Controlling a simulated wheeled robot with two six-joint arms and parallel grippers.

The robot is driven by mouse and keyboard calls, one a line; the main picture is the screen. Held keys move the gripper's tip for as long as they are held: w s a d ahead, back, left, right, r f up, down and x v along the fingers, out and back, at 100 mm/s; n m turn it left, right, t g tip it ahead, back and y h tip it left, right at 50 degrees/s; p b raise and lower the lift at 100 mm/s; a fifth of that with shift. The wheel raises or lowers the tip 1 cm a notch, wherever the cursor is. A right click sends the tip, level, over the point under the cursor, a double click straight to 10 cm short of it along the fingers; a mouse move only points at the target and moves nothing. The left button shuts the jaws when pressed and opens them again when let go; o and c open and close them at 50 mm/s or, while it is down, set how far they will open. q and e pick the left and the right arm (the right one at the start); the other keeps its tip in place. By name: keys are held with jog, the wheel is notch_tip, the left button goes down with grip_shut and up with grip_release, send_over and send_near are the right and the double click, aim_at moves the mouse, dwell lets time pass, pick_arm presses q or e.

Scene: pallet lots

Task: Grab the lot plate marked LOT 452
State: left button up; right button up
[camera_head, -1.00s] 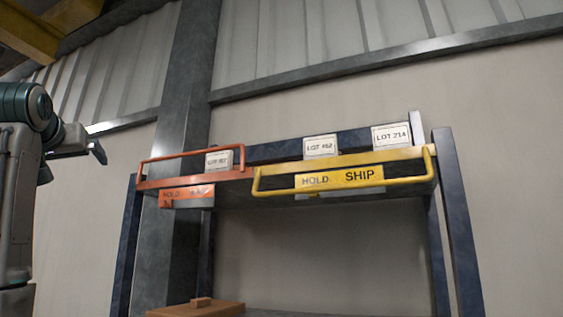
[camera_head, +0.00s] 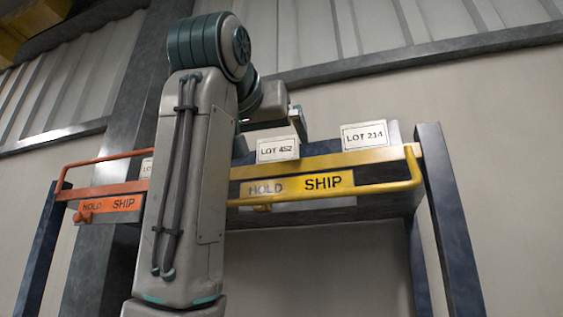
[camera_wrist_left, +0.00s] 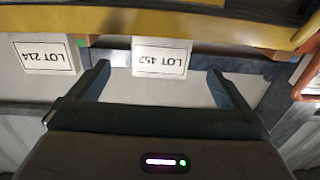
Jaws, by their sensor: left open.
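The white plate marked LOT 452 (camera_head: 277,149) stands upright at the top of the rack, behind the yellow rail. In the left wrist view the LOT 452 plate (camera_wrist_left: 160,58) appears upside down, in front of and between the two fingers. My left gripper (camera_head: 271,134) is open and empty, just above and behind that plate in the head view. In the left wrist view its fingers (camera_wrist_left: 160,80) are spread on either side of the plate; I cannot tell if either touches it. My right gripper is in neither view.
A LOT 214 plate (camera_head: 364,136) stands to the right. Another plate (camera_head: 147,167) on the left is mostly hidden by my left arm. The yellow rail (camera_head: 385,190) and orange rail (camera_head: 64,180) carry HOLD and SHIP labels. A dark post (camera_head: 450,210) bounds the rack's right side.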

aim_at(277, 151)
pick_arm(q)
jog(key=p+x, duration=0.1)
jog(key=x, duration=0.3)
jog(key=shift+w+a+r, duration=0.1)
jog(key=shift+a, duration=0.05)
jog(key=shift+w+p, duration=0.3)
jog(key=shift+w, duration=0.05)
jog(key=p+x, duration=0.1)
jog(key=x, duration=0.1)
jog(key=p+x, duration=0.1)
jog(key=x, duration=0.1)
jog(key=shift+d+r+p, duration=0.25)
jog(key=shift+r+p, duration=0.1)
jog(key=shift+r, duration=0.05)
jog(key=shift+w+d+f, duration=0.15)
jog(key=shift+w+f, duration=0.05)
jog(key=shift+w, duration=0.2)
jog(key=shift+s, duration=0.15)
jog(key=c, duration=1.1)
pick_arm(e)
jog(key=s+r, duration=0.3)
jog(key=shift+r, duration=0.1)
